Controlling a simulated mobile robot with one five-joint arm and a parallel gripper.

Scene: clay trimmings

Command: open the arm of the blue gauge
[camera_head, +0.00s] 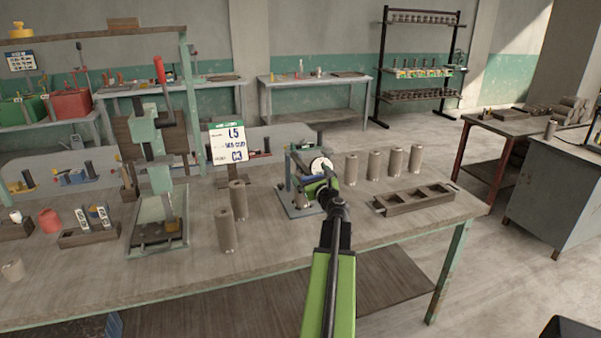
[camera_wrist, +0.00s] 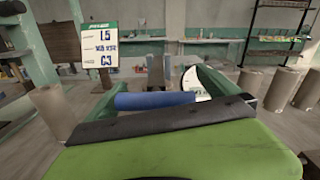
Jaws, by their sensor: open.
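The blue gauge (camera_head: 291,180) stands on the workbench, a pale blue frame on a base plate with a round white dial. In the wrist view its white dial (camera_wrist: 191,84) is partly covered by my right finger. My gripper (camera_head: 318,184) is right at the gauge and hides part of it. In the wrist view my gripper (camera_wrist: 155,90) is open, its green fingers apart. A blue bar (camera_wrist: 152,100), seemingly the gauge's arm handle, lies across the gap between the fingers. I cannot tell whether they touch it.
Two clay cylinders (camera_head: 226,230) stand left of the gauge, and several more (camera_head: 374,164) stand to its right. A wooden rack (camera_head: 414,200) lies near the bench's right end. A green press (camera_head: 158,180) and a sign (camera_head: 228,143) reading L5 and C3 stand to the left.

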